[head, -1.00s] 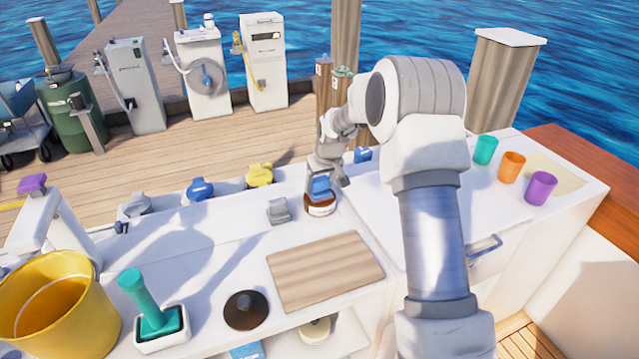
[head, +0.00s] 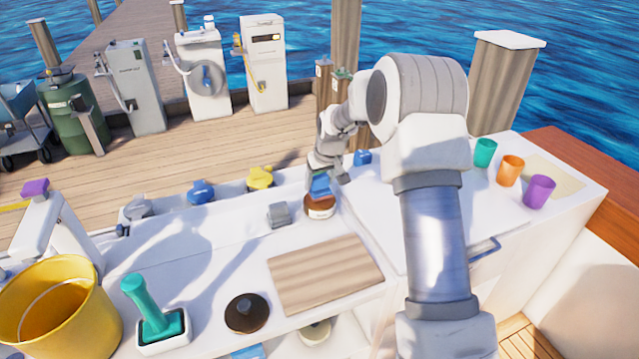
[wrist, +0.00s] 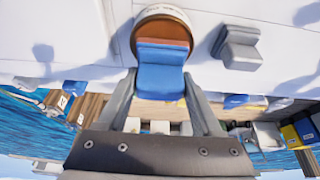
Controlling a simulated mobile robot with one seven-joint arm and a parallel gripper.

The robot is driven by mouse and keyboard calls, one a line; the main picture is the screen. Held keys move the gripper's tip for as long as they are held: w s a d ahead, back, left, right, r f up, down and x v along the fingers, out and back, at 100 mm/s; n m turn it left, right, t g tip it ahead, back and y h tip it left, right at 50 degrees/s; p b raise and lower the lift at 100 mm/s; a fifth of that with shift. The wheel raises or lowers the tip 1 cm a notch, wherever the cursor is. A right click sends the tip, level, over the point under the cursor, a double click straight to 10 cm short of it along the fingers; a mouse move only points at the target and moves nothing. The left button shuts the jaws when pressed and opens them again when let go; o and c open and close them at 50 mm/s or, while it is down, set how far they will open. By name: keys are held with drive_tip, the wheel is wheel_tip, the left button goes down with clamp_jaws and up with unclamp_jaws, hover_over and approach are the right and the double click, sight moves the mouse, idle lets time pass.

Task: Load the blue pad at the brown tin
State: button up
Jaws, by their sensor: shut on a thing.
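The blue pad (head: 320,186) is held between the fingers of my gripper (head: 325,180). In the wrist view the blue pad (wrist: 161,72) sits between the two grey fingers of my gripper (wrist: 161,85), with a brown-orange face at its far edge. The brown tin (head: 320,208) is a round brown-sided tin with a pale label, standing on the white counter directly below the pad. In the wrist view the tin (wrist: 160,14) shows just beyond the pad's edge. The pad overlaps the tin's opening in both views; I cannot tell whether they touch.
A grey block-like piece (head: 278,215) stands just left of the tin. A wooden board (head: 325,273) lies in front. A blue piece (head: 362,157) is behind right. Teal (head: 485,152), orange (head: 510,170) and purple cups (head: 539,191) stand on the right, a yellow bucket (head: 62,310) at left.

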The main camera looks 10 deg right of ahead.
sight(320, 177)
drive_tip(key=shift+r+p, duration=1.3)
drive_tip(key=shift+r, duration=1.2)
